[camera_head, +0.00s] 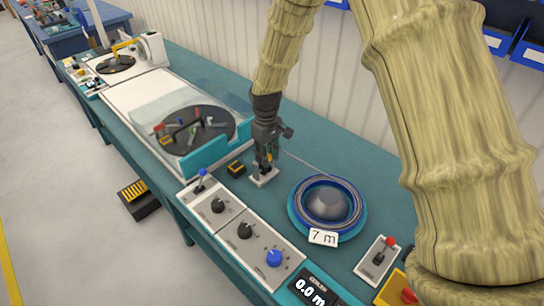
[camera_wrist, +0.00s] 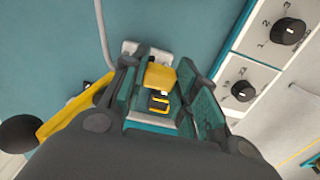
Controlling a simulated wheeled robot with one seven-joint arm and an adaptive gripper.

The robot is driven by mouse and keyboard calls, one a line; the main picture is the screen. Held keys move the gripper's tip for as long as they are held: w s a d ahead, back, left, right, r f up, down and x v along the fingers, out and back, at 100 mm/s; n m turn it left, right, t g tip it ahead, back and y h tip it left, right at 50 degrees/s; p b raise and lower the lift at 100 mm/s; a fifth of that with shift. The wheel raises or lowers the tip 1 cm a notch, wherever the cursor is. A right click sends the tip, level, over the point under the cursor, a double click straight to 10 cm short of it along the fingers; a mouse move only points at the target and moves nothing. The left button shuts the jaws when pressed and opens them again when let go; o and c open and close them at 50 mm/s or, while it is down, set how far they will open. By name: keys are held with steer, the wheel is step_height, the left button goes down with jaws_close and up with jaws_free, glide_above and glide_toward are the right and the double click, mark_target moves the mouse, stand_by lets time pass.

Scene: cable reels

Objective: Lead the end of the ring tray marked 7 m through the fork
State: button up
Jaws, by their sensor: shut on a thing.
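The ring tray (camera_head: 296,224) is a blue ring with a grey domed centre, with a white card marked 7 m (camera_head: 323,237) at its front. A thin pale cable runs from it towards my gripper (camera_head: 264,163). In the wrist view, the fingers of my gripper (camera_wrist: 160,92) are shut around a yellow piece (camera_wrist: 160,76), apparently the cable end. A grey cable (camera_wrist: 101,28) passes beside the fingers at the upper left. A small white base (camera_head: 264,178), probably the fork's, sits just below the fingertips. Its prongs are hidden, so I cannot tell whether the end is between them.
A panel with dark knobs and a blue knob (camera_head: 274,258) runs along the front edge. A small black-and-yellow block (camera_head: 236,168) stands left of my gripper. A dark turntable (camera_head: 180,140) is behind a teal guard. A red-knobbed lever box (camera_head: 378,262) stands right of the tray.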

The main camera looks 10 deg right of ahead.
steer(key=w+a+p, duration=0.1)
steer(key=w+a, duration=0.4)
steer(key=w, duration=0.3)
steer(key=shift+a, duration=0.15)
stand_by(0.5)
